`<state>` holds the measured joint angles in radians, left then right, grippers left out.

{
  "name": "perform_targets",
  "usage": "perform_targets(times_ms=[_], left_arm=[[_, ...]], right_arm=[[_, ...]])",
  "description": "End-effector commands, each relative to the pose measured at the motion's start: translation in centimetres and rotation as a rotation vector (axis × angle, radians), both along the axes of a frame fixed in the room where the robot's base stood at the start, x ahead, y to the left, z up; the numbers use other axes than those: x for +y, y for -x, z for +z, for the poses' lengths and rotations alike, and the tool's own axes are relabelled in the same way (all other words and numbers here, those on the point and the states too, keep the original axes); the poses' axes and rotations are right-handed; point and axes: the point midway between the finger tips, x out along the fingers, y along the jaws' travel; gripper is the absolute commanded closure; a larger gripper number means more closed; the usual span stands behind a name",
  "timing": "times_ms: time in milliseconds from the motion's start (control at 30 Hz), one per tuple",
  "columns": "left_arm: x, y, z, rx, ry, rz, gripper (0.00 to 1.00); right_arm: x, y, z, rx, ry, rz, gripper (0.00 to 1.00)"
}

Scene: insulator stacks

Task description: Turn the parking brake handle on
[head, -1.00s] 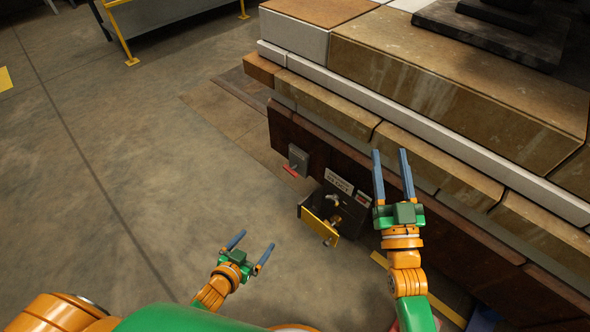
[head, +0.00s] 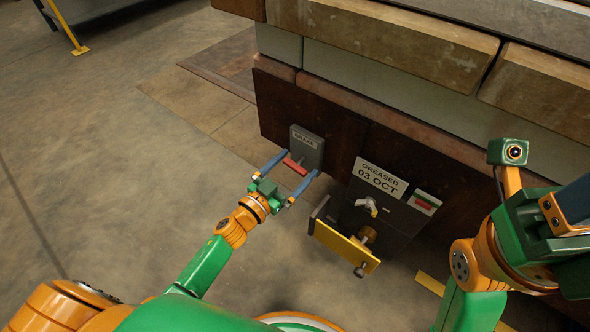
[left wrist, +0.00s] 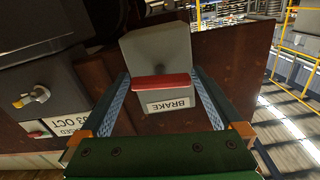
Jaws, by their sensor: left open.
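The parking brake is a grey box (head: 310,145) with a BRAKE label, fixed to the dark brown side panel; it also shows in the left wrist view (left wrist: 158,55). Its red handle bar (head: 295,167) sticks out from the front. In the left wrist view the red bar (left wrist: 161,82) lies crosswise between the fingers, and the label reads upside down. My left gripper (head: 301,162) is open, its blue fingers on either side of the handle; I cannot tell whether they touch it. My right gripper (head: 574,205) is at the right edge, partly cut off, its jaws unclear.
Right of the brake is a dark box (head: 375,213) with a GREASED 03 OCT sign (head: 381,178), a metal latch and a yellow plate (head: 345,250) jutting out. Stone blocks (head: 385,45) overhang above the panel.

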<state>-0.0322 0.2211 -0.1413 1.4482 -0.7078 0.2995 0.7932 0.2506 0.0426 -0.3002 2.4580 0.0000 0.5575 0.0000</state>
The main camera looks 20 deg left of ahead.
Motion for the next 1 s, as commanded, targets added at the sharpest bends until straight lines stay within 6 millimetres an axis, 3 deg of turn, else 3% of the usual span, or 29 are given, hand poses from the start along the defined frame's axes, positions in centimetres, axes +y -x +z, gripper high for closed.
perform_targets(times_ms=[267, 500, 533, 1000], left_arm=[[-0.13, -0.38, 0.04, 0.0, -0.001, 0.001, 0.03], [-0.14, -0.34, 0.02, 0.001, 0.0, 0.0, 0.68], [-0.14, -0.34, 0.01, 0.001, 0.0, 0.0, 0.71], [-0.16, -0.32, 0.04, -0.052, -0.145, 0.0, 0.71]], right_arm=[[0.03, 0.1, 0.12, -0.007, 0.001, -0.001, 0.5], [0.03, 0.08, 0.1, -0.006, 0.001, -0.001, 0.5], [0.03, 0.08, 0.1, -0.006, 0.001, -0.001, 0.5], [0.02, 0.03, 0.21, -0.003, 0.0, 0.0, 0.5]])
